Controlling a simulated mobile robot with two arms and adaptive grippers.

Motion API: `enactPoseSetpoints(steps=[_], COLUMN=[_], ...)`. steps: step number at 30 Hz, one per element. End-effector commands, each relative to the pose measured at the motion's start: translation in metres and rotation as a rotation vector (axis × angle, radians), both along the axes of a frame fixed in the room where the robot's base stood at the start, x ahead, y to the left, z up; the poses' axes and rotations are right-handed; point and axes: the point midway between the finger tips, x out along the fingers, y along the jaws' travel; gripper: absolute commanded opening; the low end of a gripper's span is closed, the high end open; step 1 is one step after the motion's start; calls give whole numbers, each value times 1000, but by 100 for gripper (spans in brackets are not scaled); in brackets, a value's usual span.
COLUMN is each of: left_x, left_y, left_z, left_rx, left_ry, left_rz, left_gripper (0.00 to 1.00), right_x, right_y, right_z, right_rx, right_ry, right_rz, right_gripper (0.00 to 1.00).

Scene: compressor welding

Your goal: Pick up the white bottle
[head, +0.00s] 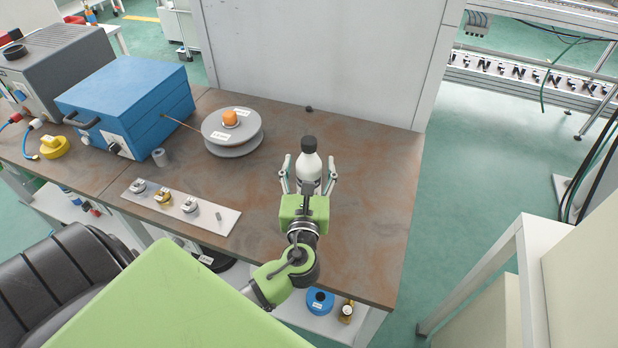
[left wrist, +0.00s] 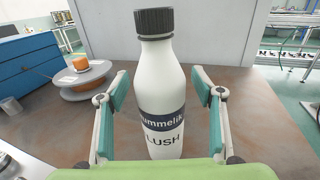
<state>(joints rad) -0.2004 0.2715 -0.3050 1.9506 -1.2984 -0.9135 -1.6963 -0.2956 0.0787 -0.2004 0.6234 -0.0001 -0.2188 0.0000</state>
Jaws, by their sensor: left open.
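The white bottle (head: 308,168) with a black cap stands upright on the brown workbench (head: 360,230), near its right side. My left gripper (head: 309,178) is open, with one finger on each side of the bottle. In the left wrist view the bottle (left wrist: 162,90) stands between the two teal-padded fingers of the left gripper (left wrist: 160,95), with a visible gap on both sides. The bottle's lower end is hidden behind the green gripper body. My right gripper is not in view.
A grey spool (head: 232,138) with an orange piece on top lies left of the bottle. A blue box (head: 125,100) stands further left. A white plate (head: 180,205) with small metal fittings lies at the front. A pale panel (head: 320,50) rises behind the bench.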

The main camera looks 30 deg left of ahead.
Motion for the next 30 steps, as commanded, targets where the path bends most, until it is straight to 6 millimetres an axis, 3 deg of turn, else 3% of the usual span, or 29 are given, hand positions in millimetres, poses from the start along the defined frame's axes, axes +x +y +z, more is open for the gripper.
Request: enactPoseSetpoints(steps=[5,9,12,23,30], left_x=[0,0,0,0,0], left_y=[0,0,0,0,0], left_z=[0,0,0,4,32], left_rx=[0,0,0,1,-1], left_ry=[0,0,0,-4,-10], left_rz=[0,0,0,0,0], left_gripper=[58,22,0,0,0], right_x=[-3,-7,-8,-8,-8], right_y=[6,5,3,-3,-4], right_z=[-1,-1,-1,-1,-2], right_rx=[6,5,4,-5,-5], right_ry=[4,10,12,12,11], right_rz=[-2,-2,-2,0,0], right_gripper=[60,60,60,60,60])
